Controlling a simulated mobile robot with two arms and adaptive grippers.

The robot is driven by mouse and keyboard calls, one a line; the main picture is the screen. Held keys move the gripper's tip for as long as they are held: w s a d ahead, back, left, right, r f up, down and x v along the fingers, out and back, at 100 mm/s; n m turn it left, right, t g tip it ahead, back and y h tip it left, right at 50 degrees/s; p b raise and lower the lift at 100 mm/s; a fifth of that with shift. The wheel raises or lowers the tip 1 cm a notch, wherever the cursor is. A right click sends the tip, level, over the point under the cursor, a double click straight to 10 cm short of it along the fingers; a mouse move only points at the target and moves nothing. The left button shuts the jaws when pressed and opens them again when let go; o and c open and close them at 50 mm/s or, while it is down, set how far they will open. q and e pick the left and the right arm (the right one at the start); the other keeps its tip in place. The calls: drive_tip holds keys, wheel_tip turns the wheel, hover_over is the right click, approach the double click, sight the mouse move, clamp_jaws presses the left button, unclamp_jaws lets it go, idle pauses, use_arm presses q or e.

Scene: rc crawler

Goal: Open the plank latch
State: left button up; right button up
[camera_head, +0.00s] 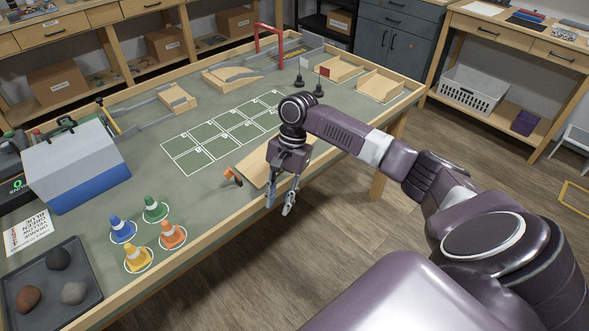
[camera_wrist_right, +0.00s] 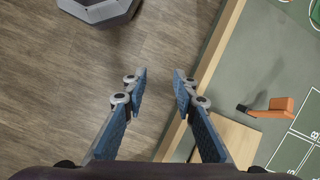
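The plank latch (camera_head: 235,177) is a small orange piece with a dark pin, near the table's front edge. In the right wrist view the latch (camera_wrist_right: 276,108) lies right of the fingers, with its dark end pointing left. The wooden plank (camera_head: 251,166) lies beside it, partly hidden by my right arm; its corner shows in the right wrist view (camera_wrist_right: 240,142). My right gripper (camera_head: 279,204) points down at the table's front edge, right of the latch and apart from it. Its fingers (camera_wrist_right: 160,84) are spread and empty. My left gripper is not in view.
The table's wooden rim (camera_head: 213,236) runs below the gripper, with open floor (camera_head: 330,250) in front. Several small cones (camera_head: 172,235) stand left of the latch. A white-lined grid (camera_head: 215,137) lies behind it. A rock tray (camera_head: 50,310) is at lower left.

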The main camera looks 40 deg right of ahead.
drive_tip(key=s+a+f+n+t+h, duration=0.1)
drive_tip(key=s+f+n, duration=0.1)
drive_tip(key=f, duration=1.2)
drive_tip(key=s+a+f+n+t+h, duration=0.1)
drive_tip(key=s+f+n, duration=0.2)
drive_tip(key=f, duration=1.1)
drive_tip(key=shift+s+f+n, duration=0.25)
drive_tip(key=shift+s+n, duration=0.05)
drive_tip(key=shift+n, duration=0.3)
